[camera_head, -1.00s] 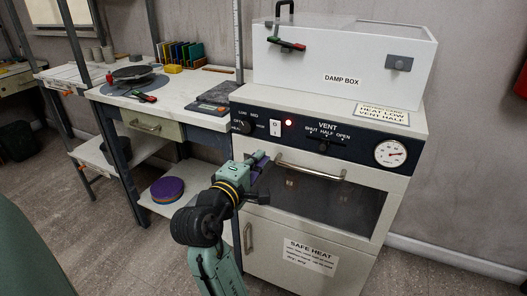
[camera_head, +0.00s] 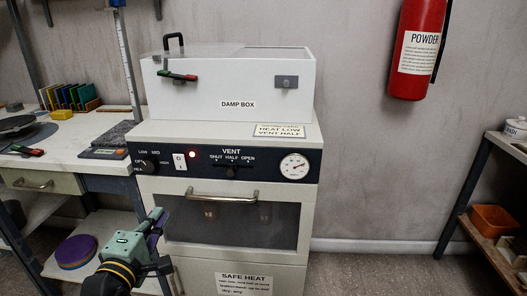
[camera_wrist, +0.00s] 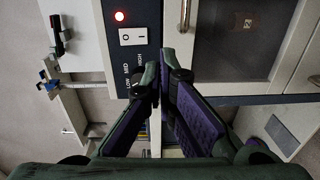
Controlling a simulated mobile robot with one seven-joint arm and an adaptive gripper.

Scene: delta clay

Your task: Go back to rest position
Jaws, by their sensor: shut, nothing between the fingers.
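My gripper (camera_head: 158,222) shows at the lower left in the head view, in front of the cabinet with the oven door and beside the work table. In the wrist view my gripper (camera_wrist: 166,84) has its dark fingers with purple pads together at the tips, with nothing held. The oven (camera_head: 224,185) has a dark window and a metal handle across its closed door. Its control panel (camera_head: 222,165) has a lit red lamp, a rocker switch, a vent slider and a round gauge.
A white damp box (camera_head: 236,85) sits on the oven. The work table (camera_head: 72,150) at left holds a wheel and colored boards. A fire extinguisher (camera_head: 417,50) hangs on the wall; a shelf with an orange bin (camera_head: 492,219) stands at right. Floor between oven and shelf is clear.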

